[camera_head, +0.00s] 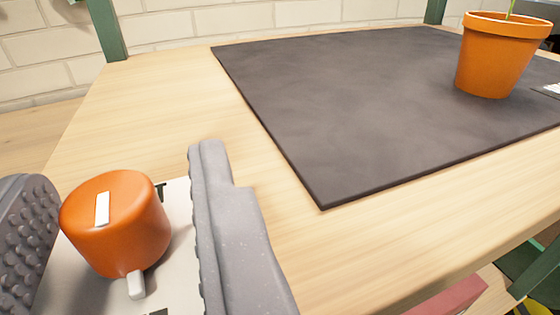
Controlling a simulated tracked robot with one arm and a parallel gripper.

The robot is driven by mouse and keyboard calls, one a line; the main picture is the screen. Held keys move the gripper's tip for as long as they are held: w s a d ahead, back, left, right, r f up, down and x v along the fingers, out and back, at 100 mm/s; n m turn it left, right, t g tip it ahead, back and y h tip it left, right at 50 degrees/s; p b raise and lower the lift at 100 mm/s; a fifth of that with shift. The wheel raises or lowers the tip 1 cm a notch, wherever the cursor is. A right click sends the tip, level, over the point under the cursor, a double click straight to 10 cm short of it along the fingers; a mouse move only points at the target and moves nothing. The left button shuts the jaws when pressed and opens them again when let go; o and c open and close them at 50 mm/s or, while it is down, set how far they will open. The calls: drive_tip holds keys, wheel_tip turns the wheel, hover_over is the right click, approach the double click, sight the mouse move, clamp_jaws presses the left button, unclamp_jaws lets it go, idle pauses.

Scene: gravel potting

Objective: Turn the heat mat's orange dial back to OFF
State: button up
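The orange dial (118,228) is at the lower left, a round knob with a white mark on its top and a small white tab at its lower front edge. It sits on a pale plate (180,240) with dark markings that are mostly hidden. My gripper (125,235) is open, with one grey finger on each side of the dial. A gap shows between the dial and the right finger; the left finger is close to the dial, and I cannot tell whether it touches. The dark heat mat (350,100) lies flat on the wooden bench beyond.
An orange pot (495,55) with a green stem stands on the mat at the upper right. The wooden bench top (150,100) is clear left of the mat. Green posts (106,28) stand at the back before a pale brick wall. The bench's front edge runs along the lower right.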

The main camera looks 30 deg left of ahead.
drive_tip(key=shift+n+g+y+p, duration=0.3)
drive_tip(key=shift+p, duration=0.2)
drive_tip(key=shift+w+r+n+g+y+p, duration=0.15)
drive_tip(key=shift+n+g+y+p, duration=0.45)
drive_tip(key=shift+n+g+p, duration=0.4)
drive_tip(key=shift+w+d+f+n+g+y+p, duration=0.1)
drive_tip(key=shift+n+g+y+p, duration=0.6)
drive_tip(key=shift+g, duration=0.45)
drive_tip(key=shift+w+d+f+n+g+y+p, duration=0.1)
drive_tip(key=shift+n+g+y+p, duration=0.4)
drive_tip(key=shift+n+g+p, duration=0.5)
drive_tip(key=shift+g, duration=0.45)
drive_tip(key=v, duration=1.3)
drive_tip(key=shift+s+d, duration=0.15)
drive_tip(key=shift+d, duration=0.15)
drive_tip(key=shift+c, duration=0.3)
